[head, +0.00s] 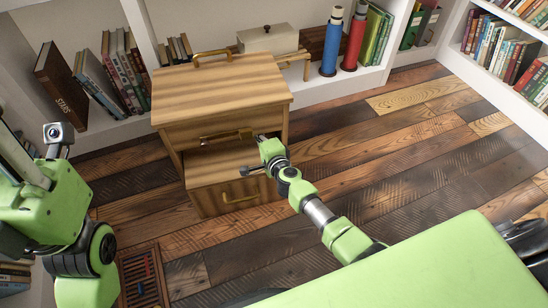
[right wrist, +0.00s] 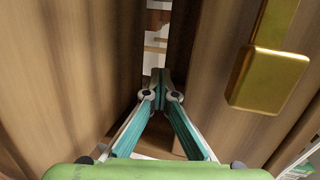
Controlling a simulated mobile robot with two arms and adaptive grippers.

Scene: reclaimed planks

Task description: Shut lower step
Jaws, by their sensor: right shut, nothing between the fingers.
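A striped wooden cabinet (head: 225,88) stands on the plank floor, with a brass handle on its top and another on its upper front. My right gripper (head: 246,171) is shut and empty, over the lower step in front of the upper part. In the right wrist view, its shut fingertips (right wrist: 160,85) point between two wooden panels, with a brass handle (right wrist: 268,78) on the right one. My left arm shows at the left; its gripper is out of view.
White shelves with books (head: 122,68) stand behind and to the right. A pale box (head: 268,39), a blue cylinder (head: 331,42) and a red cylinder (head: 354,40) rest on the back shelf. A floor grate (head: 143,278) lies at the lower left. The floor right of the cabinet is clear.

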